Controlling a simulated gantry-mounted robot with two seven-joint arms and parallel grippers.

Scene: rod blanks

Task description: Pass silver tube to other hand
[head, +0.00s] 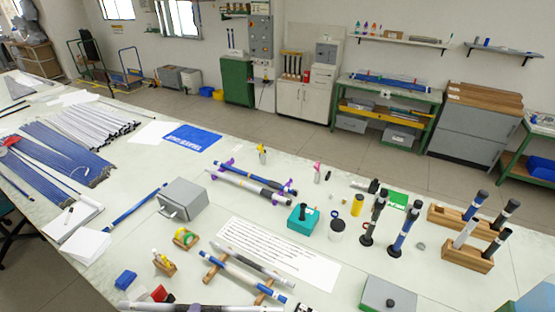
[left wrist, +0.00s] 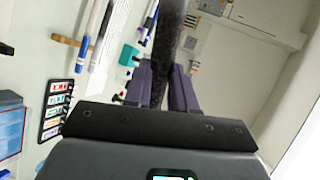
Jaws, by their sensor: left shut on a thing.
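My left gripper (left wrist: 161,78) has purple-padded fingers and is shut on a long tube (left wrist: 169,35), which looks dark grey and speckled in the left wrist view. The tube runs up out of that view, and its far end is cut off. In the head view, a silver-grey tube (head: 268,308) lies across the bottom edge with a purple patch at its middle; most of it is cropped. I take it to be the held silver tube. My right gripper is not in view.
A wooden rack (head: 211,272) with a grey and a blue-white tube stands just beyond. Behind it are a printed sheet (head: 310,268), a grey metal box (head: 183,198) and a teal block (head: 302,219). Upright tubes (head: 405,232) stand at right. A grey box (head: 388,294) sits front right.

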